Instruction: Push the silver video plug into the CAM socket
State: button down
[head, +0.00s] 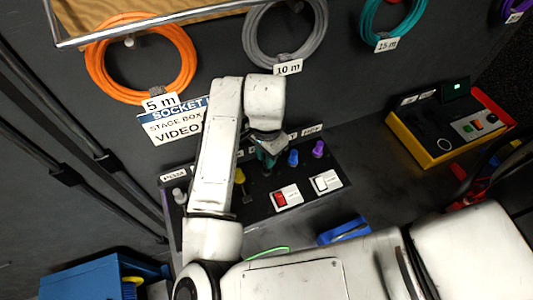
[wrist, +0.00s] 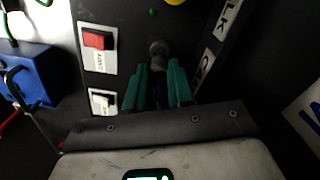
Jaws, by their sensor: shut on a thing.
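My gripper (wrist: 158,82) has two teal fingers and points down at the socket panel (wrist: 122,12). It is shut on a grey metallic plug, the silver video plug (wrist: 158,52), whose rounded end shows between the fingertips. A white label reading "CA" (wrist: 205,64), partly cut off, lies just right of the fingers. Whether the plug touches the panel or sits in a socket I cannot tell. In the head view my gripper (head: 268,158) is over the panel's middle, and my arm hides the plug and most of the CAM socket area.
Along the panel stand a pale connector (head: 179,196), a yellow one (head: 240,177), a blue one (head: 293,158) and a purple one (head: 318,149). A red switch (head: 285,197) and a white switch (head: 325,182) are in front. A yellow-edged box (head: 430,150) stands right.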

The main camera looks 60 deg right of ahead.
jog(key=shift+f+b, duration=0.9)
jog(key=shift+f, duration=0.25)
jog(key=c, duration=0.9)
grip_release()
notch_tip(320, 180, up, 11)
jog(key=shift+f, duration=0.1)
jog(key=shift+a, duration=0.1)
